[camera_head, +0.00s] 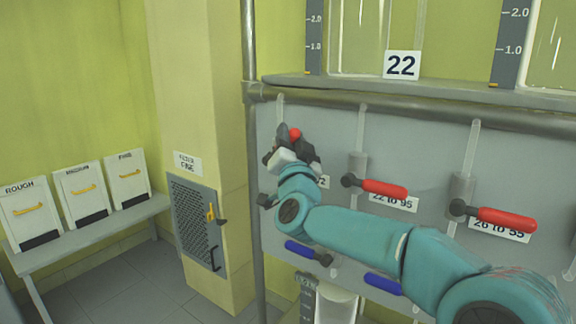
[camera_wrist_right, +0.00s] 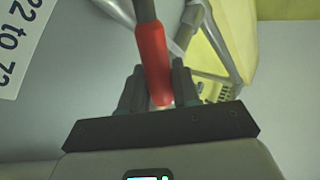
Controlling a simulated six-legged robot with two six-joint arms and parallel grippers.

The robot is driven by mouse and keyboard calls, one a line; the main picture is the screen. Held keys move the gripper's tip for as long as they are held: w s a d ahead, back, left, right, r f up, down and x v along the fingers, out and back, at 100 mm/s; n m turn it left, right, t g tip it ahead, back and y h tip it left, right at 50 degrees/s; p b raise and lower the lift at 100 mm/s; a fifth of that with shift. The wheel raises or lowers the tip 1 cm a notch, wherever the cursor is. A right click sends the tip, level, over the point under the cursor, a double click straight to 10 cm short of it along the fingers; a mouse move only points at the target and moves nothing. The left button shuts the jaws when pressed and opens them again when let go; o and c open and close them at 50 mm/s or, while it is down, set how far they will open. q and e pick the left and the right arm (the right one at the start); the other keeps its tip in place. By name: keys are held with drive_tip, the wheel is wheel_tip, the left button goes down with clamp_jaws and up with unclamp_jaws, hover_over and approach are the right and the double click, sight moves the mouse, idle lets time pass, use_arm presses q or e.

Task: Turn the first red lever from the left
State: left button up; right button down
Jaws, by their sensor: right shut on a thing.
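The first red lever from the left shows in the head view only as a red tip (camera_head: 295,133) above my right gripper (camera_head: 290,152); the gripper hides the rest. In the right wrist view the red handle (camera_wrist_right: 152,62) runs between the two fingers of my right gripper (camera_wrist_right: 158,92), which are shut on it. Its dark stem shows at the top of that view. The second red lever (camera_head: 385,188) and the third red lever (camera_head: 507,219) lie nearly level, handles pointing right. My left gripper is not in view.
Blue levers (camera_head: 300,249) sit lower on the grey panel (camera_head: 335,120), one partly behind my right arm. A rail (camera_head: 400,108) crosses above the red levers. A vertical post (camera_head: 250,130) stands left of the panel. White bins (camera_head: 86,191) stand on a bench at left.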

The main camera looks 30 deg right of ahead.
use_arm(q)
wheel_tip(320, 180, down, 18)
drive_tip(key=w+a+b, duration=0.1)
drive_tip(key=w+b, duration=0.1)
drive_tip(key=b, duration=1.4)
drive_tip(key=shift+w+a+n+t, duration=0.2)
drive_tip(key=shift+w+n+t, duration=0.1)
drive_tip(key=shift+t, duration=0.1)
use_arm(e)
wheel_tip(320, 180, down, 6)
drive_tip(key=s+d+m+g+h, duration=0.1)
drive_tip(key=m+g+h, duration=0.4)
drive_tip(key=m+h, duration=0.7)
drive_tip(key=shift+s+f+m+g+h, duration=0.15)
drive_tip(key=shift+s+m+g+h, duration=0.4)
drive_tip(key=shift+m, duration=1.65)
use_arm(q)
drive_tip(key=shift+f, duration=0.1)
use_arm(e)
drive_tip(key=shift+s+y, duration=0.15)
drive_tip(key=shift+y, duration=0.1)
drive_tip(key=c, duration=0.9)
unclamp_jaws()
drive_tip(key=shift+c, duration=0.2)
